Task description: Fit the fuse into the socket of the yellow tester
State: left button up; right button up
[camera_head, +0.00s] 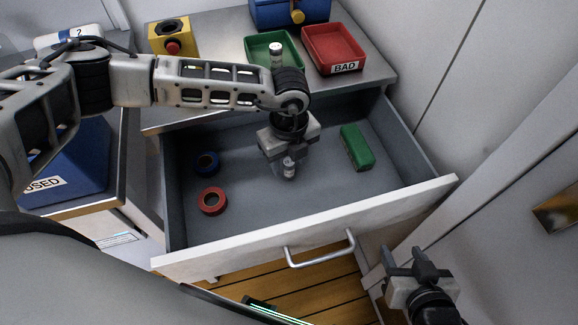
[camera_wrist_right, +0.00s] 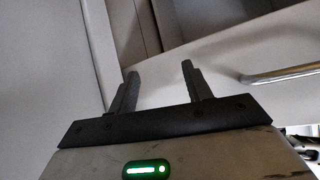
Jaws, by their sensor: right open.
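The yellow tester (camera_head: 183,46) stands on the cabinet top, with a dark round socket (camera_head: 171,26) on its upper face and a red button on its front. A small pale cylinder with metal-looking ends, apparently a fuse (camera_head: 289,168), is in the open drawer. My left gripper (camera_head: 288,160) points down into the drawer right at this fuse. Its fingers are largely hidden, so I cannot tell whether they grip it. A similar pale cylinder (camera_head: 275,54) stands upright at the green tray. My right gripper (camera_head: 418,262) is open and empty in front of the drawer; the right wrist view shows its parted fingers (camera_wrist_right: 160,85).
On top are a green tray (camera_head: 255,43), a red BAD tray (camera_head: 335,48) and a blue box (camera_head: 275,14). A blue USED bin (camera_head: 75,170) stands left.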

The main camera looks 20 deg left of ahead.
pick_arm(q)
grip_shut()
